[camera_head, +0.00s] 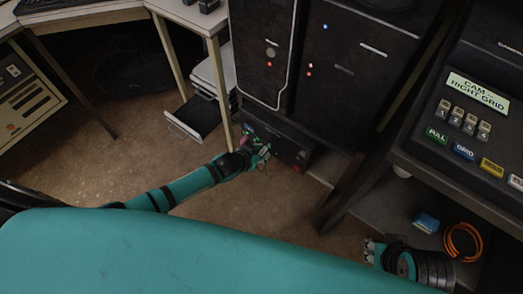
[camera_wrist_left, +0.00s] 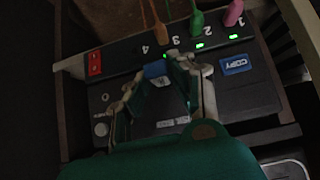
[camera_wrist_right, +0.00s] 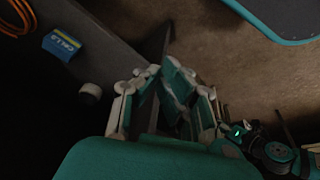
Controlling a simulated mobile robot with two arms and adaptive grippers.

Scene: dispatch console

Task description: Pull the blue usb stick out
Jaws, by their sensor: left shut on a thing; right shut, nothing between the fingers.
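The device with the numbered port row (camera_wrist_left: 110,65) sits low under the dark cabinets. In the left wrist view, a small blue piece, which looks like the blue usb stick (camera_wrist_left: 155,71), shows between the fingertips of my left gripper (camera_wrist_left: 164,72). The gripper is shut on it, close to the ports marked 3 and 4; the fingers hide part of it, and I cannot tell whether it is still in its port. In the head view my left gripper (camera_head: 262,152) is at the device's front. My right gripper (camera_wrist_right: 166,68) is shut and empty, far to the right, near the desk's lower shelf.
Pink (camera_wrist_left: 233,12), green (camera_wrist_left: 197,23) and orange (camera_wrist_left: 160,33) plugs stand along the port row. A blue COPY label (camera_wrist_left: 235,65) and a red switch (camera_wrist_left: 95,63) are on the device. A blue box (camera_head: 426,222) and orange cable coil (camera_head: 463,240) lie near my right gripper.

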